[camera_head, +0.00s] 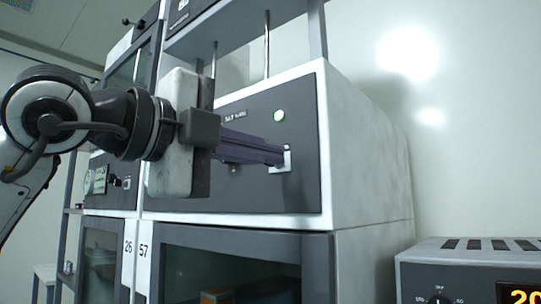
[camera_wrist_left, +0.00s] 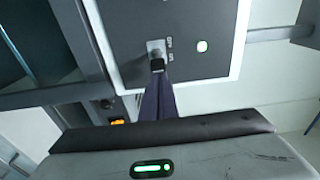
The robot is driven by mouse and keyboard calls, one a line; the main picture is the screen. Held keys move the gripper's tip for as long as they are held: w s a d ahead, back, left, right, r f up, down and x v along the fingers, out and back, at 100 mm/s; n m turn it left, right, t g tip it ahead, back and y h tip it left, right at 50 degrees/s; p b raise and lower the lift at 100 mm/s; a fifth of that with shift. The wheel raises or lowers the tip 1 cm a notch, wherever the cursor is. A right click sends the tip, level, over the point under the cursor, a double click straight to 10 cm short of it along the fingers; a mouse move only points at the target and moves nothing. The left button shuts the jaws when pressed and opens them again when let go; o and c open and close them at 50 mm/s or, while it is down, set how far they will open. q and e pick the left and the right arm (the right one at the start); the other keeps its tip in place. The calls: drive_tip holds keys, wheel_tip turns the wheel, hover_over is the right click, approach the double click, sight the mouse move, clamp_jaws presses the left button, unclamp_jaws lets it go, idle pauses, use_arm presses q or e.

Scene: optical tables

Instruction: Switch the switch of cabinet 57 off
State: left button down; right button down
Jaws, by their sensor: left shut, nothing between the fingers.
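Cabinet 57 is the white and dark-grey unit whose number label 57 (camera_head: 144,254) is below its dark control panel (camera_head: 305,190). The switch (camera_head: 287,153) has a small pale plate on the right of this panel. The switch also shows in the left wrist view (camera_wrist_left: 154,46), with small marks beside it. A round indicator (camera_head: 279,115) above the switch glows pale green. My left gripper (camera_head: 277,158) has its long purple fingers closed together, empty, with tips at the switch. In the left wrist view the fingertips (camera_wrist_left: 157,75) are just by the switch; contact and lever position cannot be told.
Cabinet 26, with its label (camera_head: 128,247), stands directly to the left and has its own small panel controls (camera_head: 127,183). A shelf on metal posts (camera_head: 267,45) is above cabinet 57. A grey instrument with an orange display (camera_head: 520,296) is at the lower right.

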use_arm(q)
drive_tip(key=s+a+m+g+h+p, duration=0.3)
drive_tip(key=a+g, duration=0.3)
drive_tip(key=a, duration=0.5)
drive_tip(key=shift+s+m+h, duration=0.15)
drive_tip(key=shift+m+h, duration=0.75)
